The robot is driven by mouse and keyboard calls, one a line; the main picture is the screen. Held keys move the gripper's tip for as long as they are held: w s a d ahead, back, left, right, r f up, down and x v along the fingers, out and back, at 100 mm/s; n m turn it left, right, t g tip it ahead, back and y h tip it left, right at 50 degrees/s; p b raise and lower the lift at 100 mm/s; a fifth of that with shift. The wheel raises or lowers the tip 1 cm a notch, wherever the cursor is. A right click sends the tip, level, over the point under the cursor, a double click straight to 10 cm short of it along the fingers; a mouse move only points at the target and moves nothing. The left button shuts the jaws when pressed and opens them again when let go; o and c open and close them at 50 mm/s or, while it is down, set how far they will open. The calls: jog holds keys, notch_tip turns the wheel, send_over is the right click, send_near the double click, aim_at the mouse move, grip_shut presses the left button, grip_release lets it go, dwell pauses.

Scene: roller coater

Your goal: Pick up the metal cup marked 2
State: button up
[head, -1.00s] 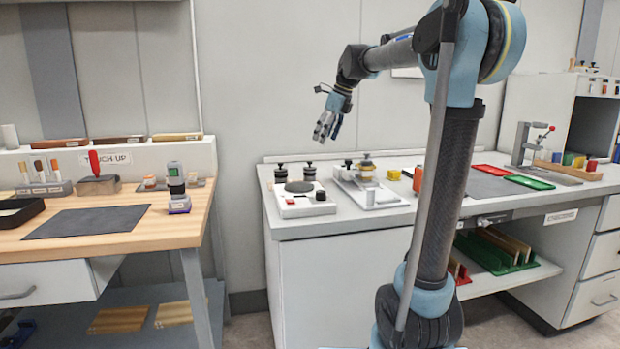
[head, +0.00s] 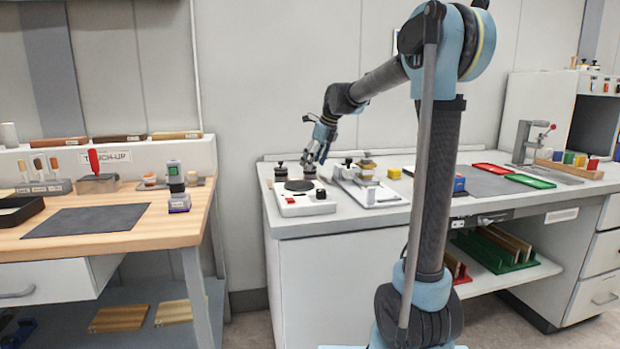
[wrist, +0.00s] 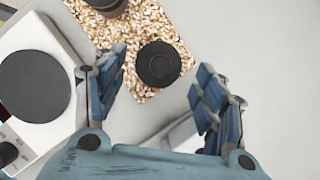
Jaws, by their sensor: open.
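Two small metal cups with black knobbed tops stand at the back left of the white bench. The left cup (head: 281,170) is in plain view, and the right cup (head: 309,173) is partly hidden by my gripper (head: 314,157). In the wrist view one black round top (wrist: 158,64) lies between the spread fingers of my gripper (wrist: 160,70), with space on both sides. The other cup's dark top (wrist: 106,6) is cut off at the upper edge. My gripper is open and empty above the right cup. No number is readable on either cup.
A white hot plate device (head: 303,205) with a dark disc stands just in front of the cups. A balance-like device (head: 367,190) stands close to the right. The cups stand on a speckled mat (wrist: 90,25). A yellow block (head: 394,173) lies further right.

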aim_at(310, 174)
jog(key=shift+x, duration=2.6)
jog(key=shift+s+d, duration=0.1)
jog(key=shift+s, duration=0.1)
jog(key=shift+c, duration=0.6)
jog(key=c, duration=1.2)
